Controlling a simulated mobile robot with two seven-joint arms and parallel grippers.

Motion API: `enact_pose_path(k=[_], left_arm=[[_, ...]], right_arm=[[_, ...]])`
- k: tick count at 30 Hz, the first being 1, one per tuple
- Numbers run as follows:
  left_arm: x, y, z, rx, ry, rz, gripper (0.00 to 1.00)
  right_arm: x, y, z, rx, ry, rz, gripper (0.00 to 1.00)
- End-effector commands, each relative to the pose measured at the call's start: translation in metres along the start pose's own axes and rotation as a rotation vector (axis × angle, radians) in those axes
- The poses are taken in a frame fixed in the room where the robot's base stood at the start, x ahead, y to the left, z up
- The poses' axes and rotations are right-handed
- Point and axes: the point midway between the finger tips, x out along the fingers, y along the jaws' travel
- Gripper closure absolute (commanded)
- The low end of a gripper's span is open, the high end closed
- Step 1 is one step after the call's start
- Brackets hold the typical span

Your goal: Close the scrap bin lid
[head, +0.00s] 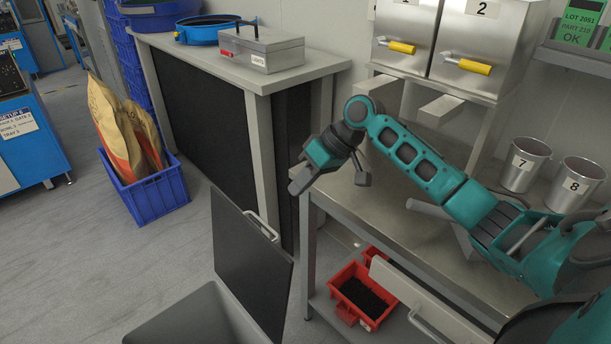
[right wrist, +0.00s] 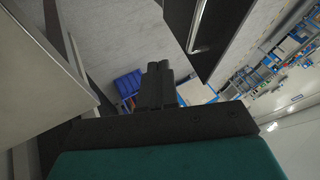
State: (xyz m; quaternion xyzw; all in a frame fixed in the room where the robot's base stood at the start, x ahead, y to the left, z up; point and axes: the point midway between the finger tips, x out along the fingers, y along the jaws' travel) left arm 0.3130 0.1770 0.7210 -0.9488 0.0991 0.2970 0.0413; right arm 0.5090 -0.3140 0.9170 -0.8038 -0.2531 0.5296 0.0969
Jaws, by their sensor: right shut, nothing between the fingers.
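The scrap bin (head: 195,318) is a grey box at the bottom of the head view. Its dark lid (head: 248,262) stands open, raised upright at the bin's right side, with a pale bar handle (head: 263,226) at its upper edge. In the right wrist view the dark lid (right wrist: 223,42) and its handle (right wrist: 203,25) show at the top. My right gripper (head: 298,182) is shut and empty, above and to the right of the lid in the head picture, apart from it. Its closed fingers also show in the wrist view (right wrist: 160,72). My left gripper is out of view.
A metal workbench (head: 400,215) stands right of the lid, with a red tray (head: 345,290) on its lower shelf. A dark-sided cabinet (head: 205,120) stands behind. A blue crate (head: 150,198) holding sacks stands left. The grey floor between crate and bin is clear.

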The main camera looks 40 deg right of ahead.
Motion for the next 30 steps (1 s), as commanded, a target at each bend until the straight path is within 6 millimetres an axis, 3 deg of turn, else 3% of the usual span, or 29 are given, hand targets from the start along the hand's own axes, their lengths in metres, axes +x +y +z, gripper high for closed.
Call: enact_pose_path(k=[7, 15, 30], left_arm=[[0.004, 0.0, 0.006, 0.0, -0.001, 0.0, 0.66], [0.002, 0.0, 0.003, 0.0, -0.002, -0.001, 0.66], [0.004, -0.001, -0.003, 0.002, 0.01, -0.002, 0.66]], right_arm=[[0.055, 0.0, 0.0, -0.001, 0.0, -0.002, 1.0], [0.067, -0.031, 0.0, -0.002, 0.001, 0.002, 1.0], [0.069, -0.035, 0.0, -0.001, 0.001, 0.003, 1.0]])
